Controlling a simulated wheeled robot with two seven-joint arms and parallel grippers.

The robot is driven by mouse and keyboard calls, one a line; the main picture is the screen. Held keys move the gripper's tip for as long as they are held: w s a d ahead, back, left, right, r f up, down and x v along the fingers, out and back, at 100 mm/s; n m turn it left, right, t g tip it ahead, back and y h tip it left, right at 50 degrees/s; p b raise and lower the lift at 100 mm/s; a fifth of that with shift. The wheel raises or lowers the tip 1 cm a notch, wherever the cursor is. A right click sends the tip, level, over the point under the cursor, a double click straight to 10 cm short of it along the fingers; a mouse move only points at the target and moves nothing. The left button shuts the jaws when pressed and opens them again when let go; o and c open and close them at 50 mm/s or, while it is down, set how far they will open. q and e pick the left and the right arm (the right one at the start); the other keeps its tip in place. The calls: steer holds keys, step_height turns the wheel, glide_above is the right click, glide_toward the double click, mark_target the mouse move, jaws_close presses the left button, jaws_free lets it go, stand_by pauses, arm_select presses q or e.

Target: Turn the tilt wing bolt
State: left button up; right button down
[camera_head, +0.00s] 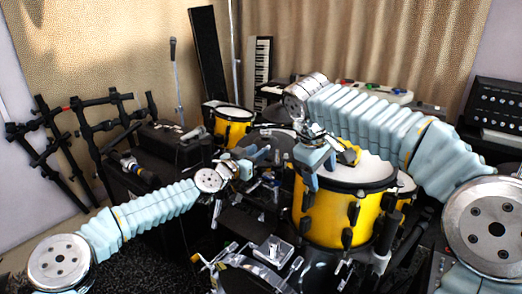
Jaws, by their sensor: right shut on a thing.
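My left gripper (266,166) reaches in from the left, its fingers apart, just left of the large yellow drum (323,214). My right gripper (312,166) hangs above the left part of that drum's white head and rim. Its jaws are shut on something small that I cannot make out. The tilt wing bolt cannot be told apart from the hardware around the grippers. A small yellow piece (349,154) shows beside the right gripper, over the drum head.
A smaller yellow drum (232,124) stands behind. A black rack (90,140) is at the left, a keyboard (259,70) leans at the back, and an amplifier (495,110) is at the right. Pedal hardware (272,248) crowds the front. Free room is tight.

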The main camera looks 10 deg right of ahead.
arm_select(q)
steer(key=shift+x, duration=1.4)
steer(key=shift+f, duration=0.1)
steer(key=shift+c, duration=0.5)
jaws_close()
